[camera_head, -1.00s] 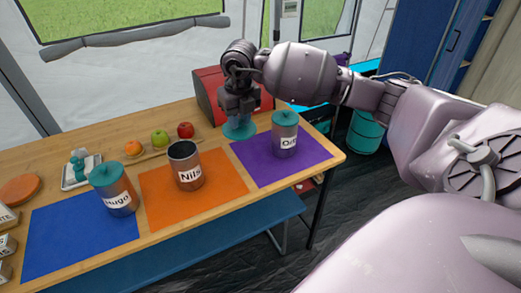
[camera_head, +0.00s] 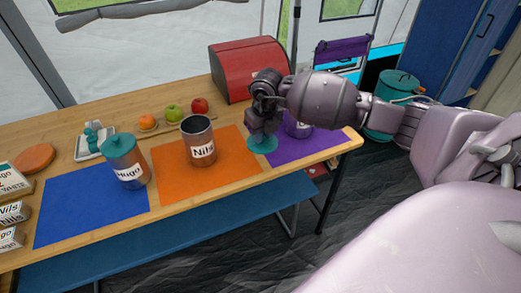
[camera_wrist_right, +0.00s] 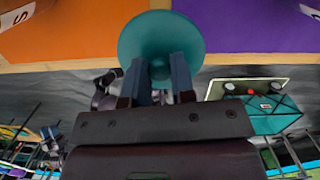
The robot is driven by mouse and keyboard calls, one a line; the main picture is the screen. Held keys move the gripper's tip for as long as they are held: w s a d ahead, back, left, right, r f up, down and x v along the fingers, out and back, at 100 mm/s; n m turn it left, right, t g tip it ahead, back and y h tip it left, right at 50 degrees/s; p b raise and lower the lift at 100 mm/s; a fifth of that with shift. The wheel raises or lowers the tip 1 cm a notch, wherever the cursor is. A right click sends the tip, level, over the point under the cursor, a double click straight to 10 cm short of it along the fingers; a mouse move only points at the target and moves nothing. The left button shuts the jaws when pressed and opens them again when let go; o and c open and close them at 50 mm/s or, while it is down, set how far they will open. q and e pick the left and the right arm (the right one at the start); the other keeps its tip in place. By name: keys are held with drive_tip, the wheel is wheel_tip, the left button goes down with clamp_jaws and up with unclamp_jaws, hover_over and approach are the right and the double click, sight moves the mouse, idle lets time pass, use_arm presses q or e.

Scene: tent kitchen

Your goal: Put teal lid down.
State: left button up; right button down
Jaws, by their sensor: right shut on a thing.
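My right gripper (camera_head: 263,132) is shut on the teal lid (camera_head: 261,144), which also shows in the right wrist view (camera_wrist_right: 160,25). In the head view the lid appears over the border between the orange mat (camera_head: 215,184) and the purple mat (camera_head: 300,147); in the wrist view it overlaps the table's front edge. I cannot tell whether it touches the table. The Nils canister (camera_head: 201,148) stands open on the orange mat. The canister on the purple mat (camera_head: 299,130) is mostly hidden behind my right gripper. My left gripper is not in view.
The Hugo canister (camera_head: 127,170) wears a teal lid on the blue mat (camera_head: 85,208). Fruit, including a green apple (camera_head: 173,112), lies behind. A red bread box (camera_head: 247,71) stands at the back. Boxes (camera_head: 12,212) stand at the left. A blue bench (camera_head: 170,234) runs below the table.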

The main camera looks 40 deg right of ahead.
sight(263, 144)
drive_tip(key=shift+f, duration=0.45)
wheel_tip(263, 144, down, 6)
drive_tip(key=shift+r+b, duration=0.15)
drive_tip(key=shift+b, duration=0.5)
drive_tip(key=shift+r, duration=0.1)
drive_tip(key=c, duration=1)
unclamp_jaws()
drive_tip(key=shift+o, duration=0.2)
